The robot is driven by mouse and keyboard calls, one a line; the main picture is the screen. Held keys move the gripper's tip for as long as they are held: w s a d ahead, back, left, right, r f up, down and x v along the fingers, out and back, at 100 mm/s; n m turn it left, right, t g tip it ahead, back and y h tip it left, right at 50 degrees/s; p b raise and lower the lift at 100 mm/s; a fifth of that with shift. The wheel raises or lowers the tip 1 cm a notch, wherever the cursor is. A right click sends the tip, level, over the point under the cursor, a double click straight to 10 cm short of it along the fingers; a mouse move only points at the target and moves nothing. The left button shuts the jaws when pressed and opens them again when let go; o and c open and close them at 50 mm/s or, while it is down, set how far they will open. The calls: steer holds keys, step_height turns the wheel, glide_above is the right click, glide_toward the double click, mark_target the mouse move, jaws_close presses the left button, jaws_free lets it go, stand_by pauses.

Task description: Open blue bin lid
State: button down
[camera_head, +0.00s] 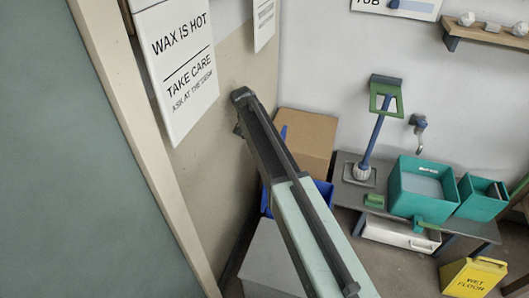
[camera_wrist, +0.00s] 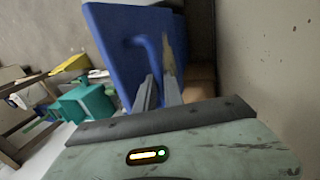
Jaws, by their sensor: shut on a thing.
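In the wrist view, a blue panel with a raised blue handle (camera_wrist: 151,46), which looks like the blue bin lid (camera_wrist: 113,50), fills the upper middle. My gripper (camera_wrist: 160,86) reaches to this handle, and its two grey fingers are shut on it. My gripper is hidden there. How far the lid is raised cannot be told.
A cardboard box (camera_head: 309,140) stands behind the bin against the wall. A beige wall (camera_head: 222,120) runs close on the left. On the right are a low bench (camera_head: 345,190) with teal buckets (camera_head: 420,190) and a yellow wet-floor sign (camera_head: 473,278).

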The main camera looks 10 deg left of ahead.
steer(key=shift+d, duration=0.1)
steer(key=c, duration=1.5)
jaws_free()
steer(key=shift+d, duration=0.1)
steer(key=shift+o, duration=0.2)
steer(key=shift+r+p, duration=0.35)
step_height(320, 180, up, 3)
steer(key=p, duration=0.3)
steer(key=shift+r, duration=0.2)
steer(key=s+d, duration=0.2)
steer(key=s, duration=0.5)
steer(key=s+d+p, duration=0.1)
steer(key=s+d, duration=0.2)
steer(key=s, duration=0.5)
steer(key=shift+s+r, duration=0.15)
steer(key=shift+r, duration=0.3)
